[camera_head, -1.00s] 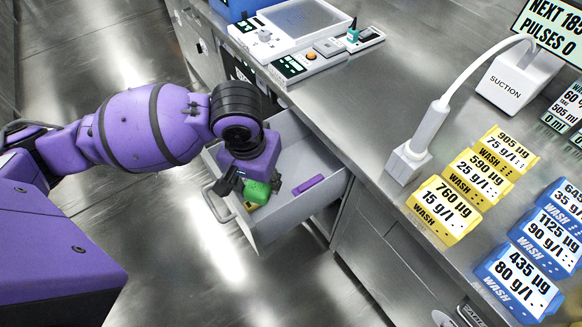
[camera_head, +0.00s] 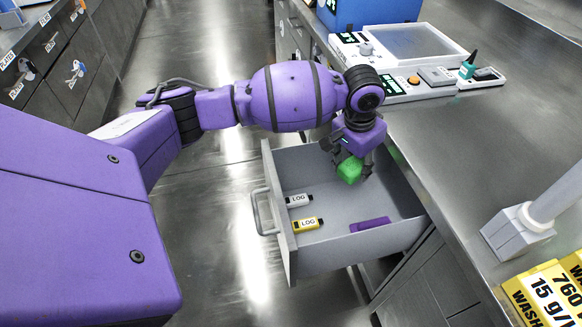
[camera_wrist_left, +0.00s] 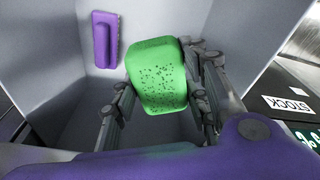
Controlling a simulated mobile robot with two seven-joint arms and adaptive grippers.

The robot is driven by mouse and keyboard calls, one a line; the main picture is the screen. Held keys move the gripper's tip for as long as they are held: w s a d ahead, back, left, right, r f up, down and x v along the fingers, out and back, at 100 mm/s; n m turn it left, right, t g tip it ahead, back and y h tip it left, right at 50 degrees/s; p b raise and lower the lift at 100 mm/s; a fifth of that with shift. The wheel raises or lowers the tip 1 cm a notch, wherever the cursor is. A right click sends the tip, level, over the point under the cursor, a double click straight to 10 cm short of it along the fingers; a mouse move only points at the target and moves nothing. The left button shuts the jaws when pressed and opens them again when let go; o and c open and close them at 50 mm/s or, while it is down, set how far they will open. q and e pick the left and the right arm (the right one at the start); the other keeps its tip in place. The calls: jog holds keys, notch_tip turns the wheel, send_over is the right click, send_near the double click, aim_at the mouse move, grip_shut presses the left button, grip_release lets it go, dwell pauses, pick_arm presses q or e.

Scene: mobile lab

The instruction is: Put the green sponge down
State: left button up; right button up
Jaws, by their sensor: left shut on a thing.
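The green sponge (camera_head: 350,170) is held in my left gripper (camera_head: 347,160), over the back part of the open grey drawer (camera_head: 335,205). In the left wrist view the sponge (camera_wrist_left: 157,76) sits between the two dark fingers of the gripper (camera_wrist_left: 160,95), which touch it on both sides. The drawer floor shows below it; the exact gap between sponge and floor is hard to tell. My right gripper does not show.
The drawer's middle floor is clear. The steel counter (camera_head: 440,150) borders it, with a suction holder (camera_head: 517,232) and devices on top.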

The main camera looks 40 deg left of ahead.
pick_arm(q)
jog(key=b, duration=0.3)
send_over(351, 197)
jog(key=s, duration=0.4)
notch_tip(351, 197, down, 14)
jog(key=shift+w+a+f, duration=0.1)
jog(key=shift+w, duration=0.05)
jog(key=w+b, duration=0.1)
jog(key=w, duration=0.2)
jog(key=shift+w+b, duration=0.3)
jog(key=shift+w, duration=0.05)
jog(key=shift+w+f, duration=0.15)
jog(key=shift+f, duration=0.5)
jog(key=shift+r, duration=0.1)
jog(key=shift+f, duration=0.4)
jog(key=shift+s+f, duration=0.3)
jog(key=shift+f, duration=0.05)
jog(key=o, duration=0.9)
jog(key=shift+s+f, duration=0.1)
jog(key=o, duration=0.3)
jog(key=shift+f, duration=0.15)
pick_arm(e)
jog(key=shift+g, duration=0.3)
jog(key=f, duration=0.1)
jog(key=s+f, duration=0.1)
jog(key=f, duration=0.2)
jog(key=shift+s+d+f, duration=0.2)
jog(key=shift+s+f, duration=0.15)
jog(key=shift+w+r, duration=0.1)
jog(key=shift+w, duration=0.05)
